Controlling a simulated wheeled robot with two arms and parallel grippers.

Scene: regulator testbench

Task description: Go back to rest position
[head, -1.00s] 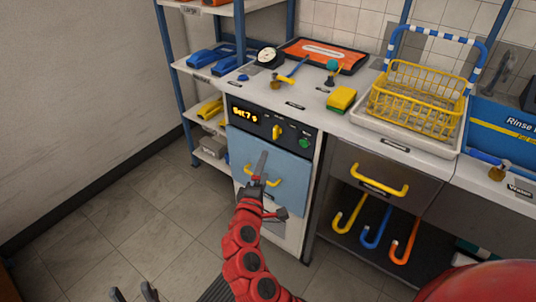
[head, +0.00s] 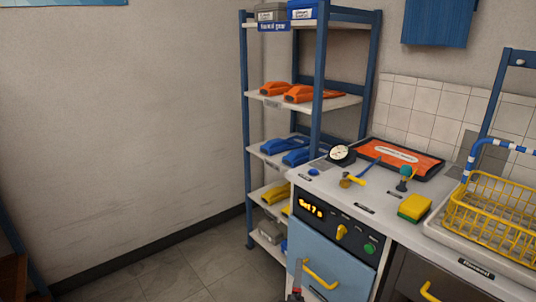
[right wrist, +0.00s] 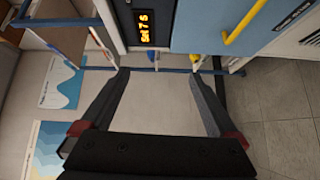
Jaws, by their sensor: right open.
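My right gripper (head: 297,280) shows only as a small piece at the bottom edge of the head view, in front of the blue door of the test unit. In the right wrist view its two fingers (right wrist: 160,75) are spread wide with nothing between them. The blue door (head: 325,262) is closed and has a yellow handle (head: 321,275). Above it is a dark control panel (head: 335,228) with a lit yellow display, a yellow knob and a green button. The panel's display also shows in the right wrist view (right wrist: 146,27). My left gripper is out of view.
A blue-framed shelf rack (head: 318,120) stands left of the counter (head: 383,212). The counter holds a gauge (head: 341,154), brass fittings, an orange tray (head: 401,157), a yellow-green sponge (head: 414,207) and a yellow wire basket (head: 495,210). The floor at left (head: 190,275) is clear.

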